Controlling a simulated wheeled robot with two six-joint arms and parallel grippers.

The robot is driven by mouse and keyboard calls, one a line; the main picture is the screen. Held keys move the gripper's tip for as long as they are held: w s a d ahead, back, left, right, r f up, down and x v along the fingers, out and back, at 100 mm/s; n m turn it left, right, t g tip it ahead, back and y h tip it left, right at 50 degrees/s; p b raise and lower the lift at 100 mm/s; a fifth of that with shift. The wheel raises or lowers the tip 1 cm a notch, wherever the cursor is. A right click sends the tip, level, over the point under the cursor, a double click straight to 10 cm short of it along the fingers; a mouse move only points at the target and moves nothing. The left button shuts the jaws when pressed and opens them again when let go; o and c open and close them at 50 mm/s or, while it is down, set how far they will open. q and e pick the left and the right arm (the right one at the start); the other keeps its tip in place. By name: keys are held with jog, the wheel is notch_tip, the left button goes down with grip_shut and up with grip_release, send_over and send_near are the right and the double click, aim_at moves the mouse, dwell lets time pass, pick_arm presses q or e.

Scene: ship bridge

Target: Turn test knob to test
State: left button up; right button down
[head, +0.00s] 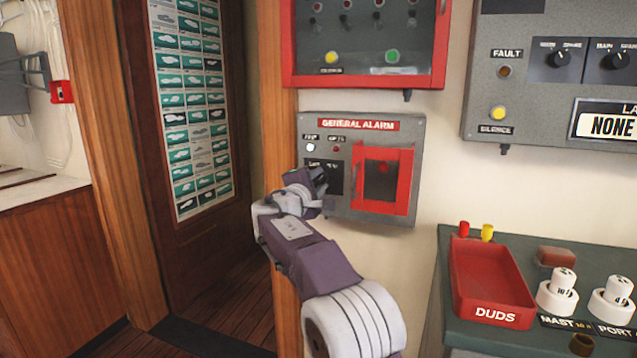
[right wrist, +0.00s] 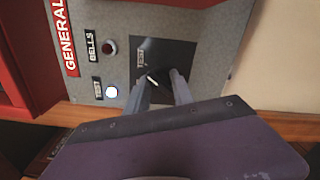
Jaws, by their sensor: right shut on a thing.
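The grey GENERAL ALARM panel (head: 397,130) is on the wall, with a red-framed box (head: 381,178) at its right. The test knob (right wrist: 152,79) is on a dark plate (right wrist: 165,55) at the panel's lower left. A white mark shows on the knob, at a slant to the plate's edges. My right gripper (head: 316,180) is at this plate; in the right wrist view its fingers (right wrist: 155,88) are shut on the knob, one on each side. In the head view the gripper hides most of the knob. My left gripper is not in view.
A white lamp (right wrist: 111,92) is lit on the panel beside a dark red one (right wrist: 109,47). A red-framed cabinet (head: 364,83) hangs just above. A red DUDS tray (head: 492,290) sits on a console at lower right. A wooden door post (head: 283,130) stands left of the panel.

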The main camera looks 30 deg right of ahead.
jog(key=c, duration=1.1)
grip_release()
jog(key=shift+a, duration=0.1)
jog(key=v, duration=0.9)
jog(key=shift+b, duration=0.3)
